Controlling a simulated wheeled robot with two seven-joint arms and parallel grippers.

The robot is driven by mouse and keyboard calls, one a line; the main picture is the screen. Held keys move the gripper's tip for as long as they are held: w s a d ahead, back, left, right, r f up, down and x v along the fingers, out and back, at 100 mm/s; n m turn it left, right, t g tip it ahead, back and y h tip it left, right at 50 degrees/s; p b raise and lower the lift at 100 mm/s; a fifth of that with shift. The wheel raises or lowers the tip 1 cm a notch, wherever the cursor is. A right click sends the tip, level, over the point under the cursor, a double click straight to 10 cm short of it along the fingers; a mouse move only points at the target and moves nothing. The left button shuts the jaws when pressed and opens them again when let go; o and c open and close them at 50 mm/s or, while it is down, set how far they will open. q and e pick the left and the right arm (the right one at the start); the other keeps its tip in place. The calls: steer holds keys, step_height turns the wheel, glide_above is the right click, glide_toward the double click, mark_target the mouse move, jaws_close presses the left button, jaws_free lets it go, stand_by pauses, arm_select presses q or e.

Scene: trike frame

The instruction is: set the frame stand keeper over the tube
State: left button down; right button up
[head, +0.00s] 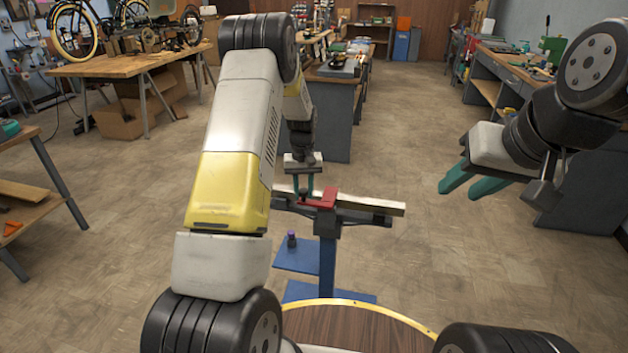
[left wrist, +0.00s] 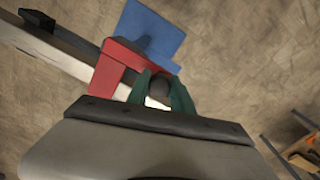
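The red frame stand keeper (head: 326,198) sits at the head of the blue stand (head: 328,265), across the pale tube (head: 375,206). In the left wrist view the red keeper (left wrist: 112,67) overlaps the tube (left wrist: 58,60), which shows on both sides of it. Whether it is fully seated cannot be told. My left gripper (head: 304,198) is at the keeper's left end. In the left wrist view its green fingers (left wrist: 160,80) close on either side of a dark round grip beside the red part. My right gripper (head: 458,192) is open and empty, well to the right.
A dark bar (head: 365,217) runs beside the tube. A small dark bottle-like object (head: 291,240) stands on the stand's blue tray (head: 300,258). A round wooden top (head: 350,325) is in front. Workbenches (head: 130,62) stand around; the floor right of the stand is clear.

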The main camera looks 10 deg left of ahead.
arm_select(q)
steer(key=c, duration=1.1)
jaws_free()
steer(key=shift+w, duration=0.15)
steer(key=shift+r, duration=3.95)
steer(key=s+d+r+m+t+h, duration=0.1)
steer(key=s+d+r+m+t, duration=0.15)
steer(key=s+r, duration=1.4)
steer(key=s+d+r+t, duration=0.1)
steer(key=s+r+t, duration=0.1)
steer(key=s, duration=0.6)
steer(key=s+d+r+m+t+h, duration=0.1)
steer(key=s+r, duration=0.2)
steer(key=s, duration=0.5)
steer(key=shift+s+d+t, duration=0.15)
steer(key=shift+s+t, duration=0.1)
steer(key=shift+t, duration=0.1)
